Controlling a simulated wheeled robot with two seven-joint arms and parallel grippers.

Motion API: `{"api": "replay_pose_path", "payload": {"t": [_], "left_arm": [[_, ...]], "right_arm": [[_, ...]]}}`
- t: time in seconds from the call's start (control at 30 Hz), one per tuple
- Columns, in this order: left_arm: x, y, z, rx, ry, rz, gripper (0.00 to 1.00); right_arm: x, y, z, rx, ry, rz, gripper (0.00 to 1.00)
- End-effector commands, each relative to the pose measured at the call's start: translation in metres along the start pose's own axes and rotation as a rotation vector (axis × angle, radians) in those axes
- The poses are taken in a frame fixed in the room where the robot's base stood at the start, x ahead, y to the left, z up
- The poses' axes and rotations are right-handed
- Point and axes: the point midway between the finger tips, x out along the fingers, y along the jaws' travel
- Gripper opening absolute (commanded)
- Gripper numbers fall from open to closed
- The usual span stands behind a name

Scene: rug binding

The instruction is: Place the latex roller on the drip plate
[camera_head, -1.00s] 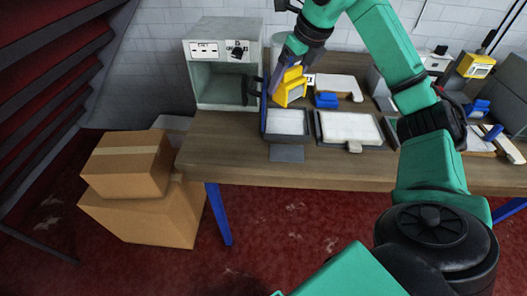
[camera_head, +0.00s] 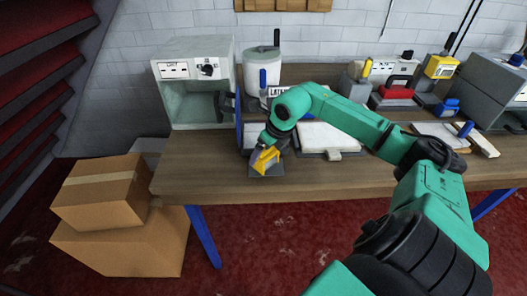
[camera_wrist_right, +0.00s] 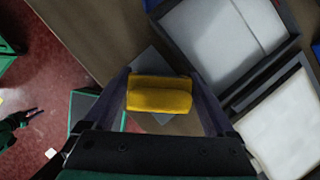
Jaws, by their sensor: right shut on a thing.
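The latex roller (camera_head: 264,160) is yellow, and its broad yellow face also shows in the right wrist view (camera_wrist_right: 160,95). My right gripper (camera_head: 261,152) is shut on it from above, with one finger on each side in the wrist view. The drip plate (camera_head: 267,170) is a small flat dark grey plate at the table's front edge. The roller is over it, and part of the plate (camera_wrist_right: 148,60) shows behind the roller in the wrist view. I cannot tell whether roller and plate touch.
Behind the plate stand a dark tray with white content (camera_wrist_right: 225,35) and a second tray with a white sheet (camera_head: 320,138). An open grey box (camera_head: 190,115) stands at the left. A lidded pot (camera_head: 262,68) is behind. Cardboard boxes (camera_head: 105,190) are on the floor.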

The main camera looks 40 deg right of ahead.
Motion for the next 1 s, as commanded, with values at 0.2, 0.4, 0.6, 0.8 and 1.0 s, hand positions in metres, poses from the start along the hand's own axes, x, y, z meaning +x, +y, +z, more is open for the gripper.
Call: {"api": "replay_pose_path", "payload": {"t": [0.2, 0.4, 0.6, 0.8, 1.0], "left_arm": [[0.003, 0.001, -0.001, 0.000, 0.002, 0.001, 0.34], [0.003, 0.002, -0.001, 0.001, 0.003, 0.003, 0.34], [0.004, 0.003, -0.001, 0.002, 0.003, 0.004, 0.34], [0.021, 0.004, 0.000, 0.002, 0.003, 0.004, 0.34], [0.061, 0.004, 0.004, 0.002, 0.002, 0.004, 0.34]], "right_arm": [[0.003, 0.000, -0.001, 0.000, 0.000, 0.000, 1.00], [0.002, 0.000, -0.001, 0.000, 0.001, 0.000, 1.00], [-0.005, -0.001, -0.001, 0.000, 0.000, -0.001, 1.00], [-0.034, -0.002, -0.003, 0.000, 0.002, -0.006, 1.00], [-0.059, -0.001, -0.004, -0.001, 0.000, -0.003, 1.00]]}}
